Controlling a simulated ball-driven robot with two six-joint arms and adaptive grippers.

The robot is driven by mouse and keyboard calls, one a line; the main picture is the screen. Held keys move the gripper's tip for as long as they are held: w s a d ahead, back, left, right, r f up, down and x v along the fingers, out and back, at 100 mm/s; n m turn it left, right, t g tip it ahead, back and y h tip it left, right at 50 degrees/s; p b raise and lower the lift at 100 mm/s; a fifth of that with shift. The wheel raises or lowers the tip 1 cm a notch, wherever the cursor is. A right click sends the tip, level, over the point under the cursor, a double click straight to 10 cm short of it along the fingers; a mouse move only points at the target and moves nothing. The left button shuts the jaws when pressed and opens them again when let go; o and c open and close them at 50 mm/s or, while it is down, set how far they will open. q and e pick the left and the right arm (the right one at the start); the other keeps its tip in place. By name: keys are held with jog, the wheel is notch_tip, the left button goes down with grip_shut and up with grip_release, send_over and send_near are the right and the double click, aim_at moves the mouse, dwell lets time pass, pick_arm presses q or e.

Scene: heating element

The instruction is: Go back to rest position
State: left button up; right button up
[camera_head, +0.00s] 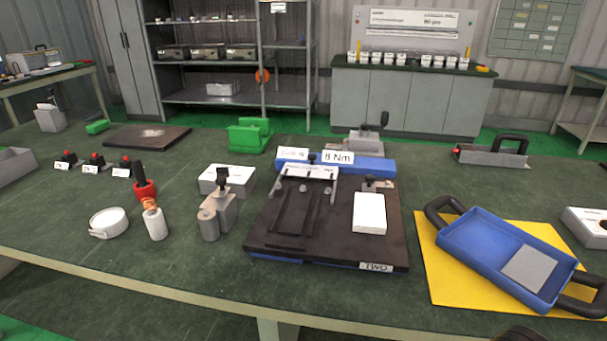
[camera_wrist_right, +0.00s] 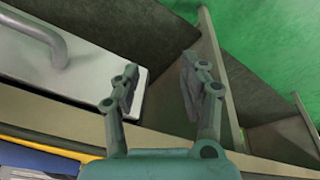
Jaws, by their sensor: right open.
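My right gripper (camera_wrist_right: 160,92) shows in the right wrist view, its two fingers spread apart with nothing between them. It hangs near the table's edge, with a white box with a grey handle (camera_wrist_right: 85,68) to its left. I cannot tell whether it touches the box. A dark rounded piece shows at the bottom edge of the head view, too little to identify. My left gripper is not in view. No gripper is at the black fixture board (camera_head: 262,228) or at the blue tray (camera_head: 487,255) with black handles, which lies on a yellow mat (camera_head: 440,286).
The green table (camera_head: 330,300) also carries a white ring-shaped part (camera_head: 108,223), a white cylinder (camera_head: 155,224) with a red-and-black top, a metal clamp stand (camera_head: 222,212), a green block (camera_head: 248,135) and a white box (camera_head: 588,226) at the right. Shelves stand behind.

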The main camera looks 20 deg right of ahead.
jog(key=s+d+f+g+b, duration=0.1)
jog(key=s+f+b, duration=0.15)
jog(key=f, duration=0.75)
jog(key=s+d+f+b, duration=0.1)
jog(key=s+f, duration=0.3)
jog(key=f, duration=0.6)
pick_arm(q)
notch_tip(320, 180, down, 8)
jog(key=b, duration=0.4)
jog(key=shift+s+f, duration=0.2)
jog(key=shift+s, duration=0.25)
pick_arm(e)
jog(key=s+f, duration=1.4)
jog(key=s, duration=0.1)
jog(key=shift+g, duration=0.4)
jog(key=shift+s+f, duration=0.1)
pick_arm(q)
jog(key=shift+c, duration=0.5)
pick_arm(e)
jog(key=shift+c, duration=0.5)
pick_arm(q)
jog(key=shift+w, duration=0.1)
pick_arm(e)
jog(key=shift+s+m, duration=0.1)
jog(key=shift+m, duration=0.2)
